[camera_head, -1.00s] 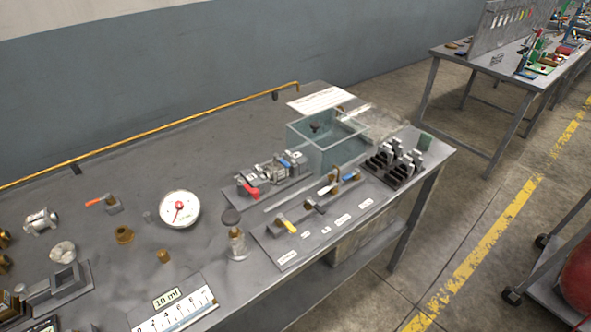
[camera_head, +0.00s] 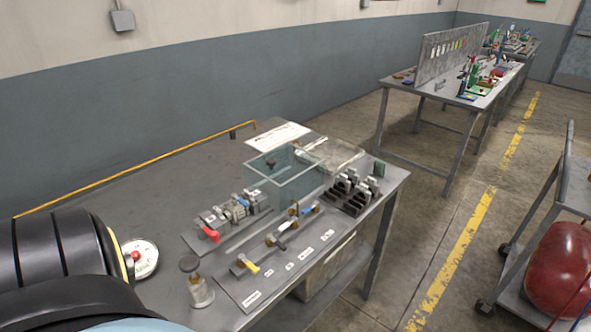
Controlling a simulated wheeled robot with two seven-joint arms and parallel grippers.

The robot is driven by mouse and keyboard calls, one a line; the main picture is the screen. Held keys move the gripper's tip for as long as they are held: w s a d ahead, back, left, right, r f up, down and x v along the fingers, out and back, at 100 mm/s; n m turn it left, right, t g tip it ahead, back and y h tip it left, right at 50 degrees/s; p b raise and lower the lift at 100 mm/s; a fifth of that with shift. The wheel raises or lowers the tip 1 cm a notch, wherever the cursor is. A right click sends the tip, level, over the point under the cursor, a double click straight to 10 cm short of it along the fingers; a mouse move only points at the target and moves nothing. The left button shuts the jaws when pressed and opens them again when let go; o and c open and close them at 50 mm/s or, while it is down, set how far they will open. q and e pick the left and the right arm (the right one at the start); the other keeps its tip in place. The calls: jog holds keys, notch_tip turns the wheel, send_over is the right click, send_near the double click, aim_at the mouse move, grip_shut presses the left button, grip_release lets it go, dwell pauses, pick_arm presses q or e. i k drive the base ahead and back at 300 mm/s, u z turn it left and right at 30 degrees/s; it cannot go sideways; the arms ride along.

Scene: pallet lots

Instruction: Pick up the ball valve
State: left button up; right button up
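A labelled grey board (camera_head: 231,288) on the table carries a row of small valves, including a yellow-handled valve (camera_head: 246,265) at its near end, then black- and blue-handled ones. Behind it, a metal valve assembly (camera_head: 236,209) with a red handle lies on a plate. I cannot tell which of these is the ball valve meant. A loose valve with an orange handle, seen earlier at the left of the table, is not visible now; my dark arm covers much of the lower left. Neither gripper shows in the view.
A glass tank (camera_head: 285,185) and a black rack of fittings (camera_head: 350,193) stand at the table's right end. A glass jar (camera_head: 200,287) stands near the front edge, and a dial gauge (camera_head: 145,260) is partly behind my arm. A cart with a red tank (camera_head: 560,268) stands right.

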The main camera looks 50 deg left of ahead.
aim_at(235, 212)
jog(key=z, duration=0.1)
jog(key=i, duration=2)
jog(key=u, duration=2.45)
